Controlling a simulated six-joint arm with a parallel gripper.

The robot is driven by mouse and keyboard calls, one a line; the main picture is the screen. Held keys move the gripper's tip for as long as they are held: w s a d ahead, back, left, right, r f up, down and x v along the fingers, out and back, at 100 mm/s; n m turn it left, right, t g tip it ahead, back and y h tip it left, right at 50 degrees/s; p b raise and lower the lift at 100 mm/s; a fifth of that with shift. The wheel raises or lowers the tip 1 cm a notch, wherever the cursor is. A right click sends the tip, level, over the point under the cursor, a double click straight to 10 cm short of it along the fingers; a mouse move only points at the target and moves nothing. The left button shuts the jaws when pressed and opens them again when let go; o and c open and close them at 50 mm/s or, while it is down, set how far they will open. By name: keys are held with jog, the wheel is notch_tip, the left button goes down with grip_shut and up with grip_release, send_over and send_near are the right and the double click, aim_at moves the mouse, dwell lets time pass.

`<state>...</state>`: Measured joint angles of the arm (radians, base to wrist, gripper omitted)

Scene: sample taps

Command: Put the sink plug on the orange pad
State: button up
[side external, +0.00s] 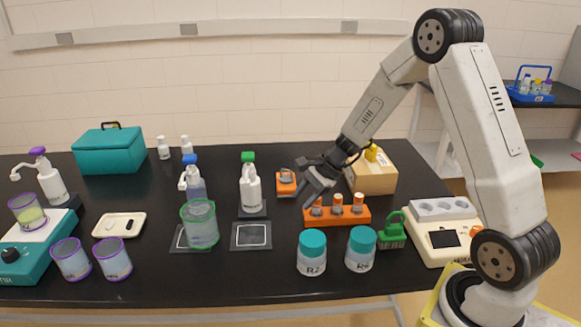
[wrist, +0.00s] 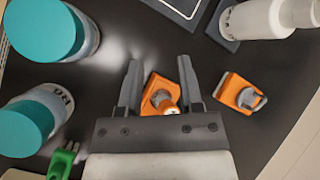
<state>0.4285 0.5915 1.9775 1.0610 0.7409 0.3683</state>
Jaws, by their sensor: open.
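My gripper (wrist: 161,75) is open above the orange rack (side external: 336,222). One grey rack piece with an orange-and-white top (wrist: 163,100) shows between my fingers, not gripped. My gripper hides part of the rack.
Two teal-lidded jars (side external: 312,250) (side external: 360,247) stand in front of the rack. A green device (side external: 392,232) and a white instrument (side external: 442,236) are to the right. A green-capped bottle (side external: 250,187) stands left of the pad. Dark table shows between pad and rack.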

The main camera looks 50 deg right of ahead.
jog(key=s+a+n+g+h, duration=0.1)
jog(key=s+a+n, duration=0.1)
jog(key=n, duration=0.1)
jog(key=s+a+r+n+h, duration=0.1)
jog(key=s+n, duration=0.1)
jog(key=s, duration=0.1)
jog(key=s+a+r+n+g, duration=0.1)
jog(key=s+a+n, duration=0.1)
jog(key=s+n, duration=0.1)
jog(key=shift+a+n+g+h, duration=0.3)
jog(key=shift+h, duration=0.1)
jog(key=s+a+r+n+h, duration=0.2)
jog(key=s+a+n+h, duration=0.1)
jog(key=s+n, duration=0.4)
jog(key=shift+s+n+t, duration=0.3)
jog(key=shift+n+t, duration=0.1)
jog(key=shift+n, duration=1.4)
